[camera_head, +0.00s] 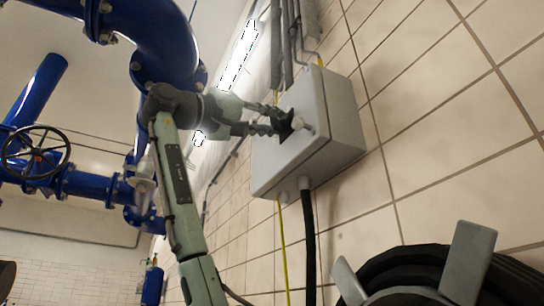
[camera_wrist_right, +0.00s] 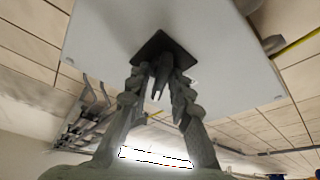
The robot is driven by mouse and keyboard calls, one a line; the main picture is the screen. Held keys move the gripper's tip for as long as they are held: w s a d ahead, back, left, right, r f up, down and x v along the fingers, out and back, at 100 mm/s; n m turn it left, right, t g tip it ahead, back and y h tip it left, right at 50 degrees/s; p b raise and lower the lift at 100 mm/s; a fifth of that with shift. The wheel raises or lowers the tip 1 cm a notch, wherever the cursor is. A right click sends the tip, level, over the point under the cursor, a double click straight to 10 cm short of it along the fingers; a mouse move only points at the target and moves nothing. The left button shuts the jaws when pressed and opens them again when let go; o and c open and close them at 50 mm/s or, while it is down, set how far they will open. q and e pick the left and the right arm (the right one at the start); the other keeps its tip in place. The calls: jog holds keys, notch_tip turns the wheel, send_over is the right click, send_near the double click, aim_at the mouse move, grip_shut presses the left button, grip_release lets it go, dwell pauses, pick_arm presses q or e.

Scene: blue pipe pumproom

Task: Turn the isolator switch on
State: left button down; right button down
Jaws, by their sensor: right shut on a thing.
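The isolator switch (camera_head: 287,122) is a dark square plate with a knob on the front of a light grey wall box (camera_head: 335,110). In the wrist view the plate (camera_wrist_right: 165,44) looks diamond-shaped, and the dark knob (camera_wrist_right: 160,84) sticks out between my fingers. My right gripper (camera_head: 277,122) reaches the switch from the left, its fingers on either side of the knob. In the wrist view the right gripper (camera_wrist_right: 160,74) is closed in on the knob. The fingers partly hide the knob in the head view. My left gripper is not in view.
Grey conduits (camera_head: 287,45) run into the box top; a black cable (camera_head: 308,240) and a yellow cable (camera_head: 283,250) hang below. Blue pipes (camera_head: 160,40) with a handwheel (camera_head: 35,153) stand left. A black hose coil (camera_head: 425,262) hangs lower right. The tiled wall right of the box is bare.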

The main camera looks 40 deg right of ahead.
jog(key=m+g+p, duration=0.1)
jog(key=m+g, duration=0.1)
jog(key=m, duration=0.2)
jog(key=shift+m+g, duration=0.4)
jog(key=shift+m, duration=0.1)
jog(key=shift+m+g, duration=0.4)
jog(key=shift+m, duration=0.5)
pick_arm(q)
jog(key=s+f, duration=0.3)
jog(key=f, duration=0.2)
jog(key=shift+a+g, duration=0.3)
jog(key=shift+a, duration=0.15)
pick_arm(e)
jog(key=shift+m+g, duration=0.4)
jog(key=shift+m, duration=0.4)
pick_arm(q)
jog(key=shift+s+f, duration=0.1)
pick_arm(e)
jog(key=c, duration=1.6)
grip_release()
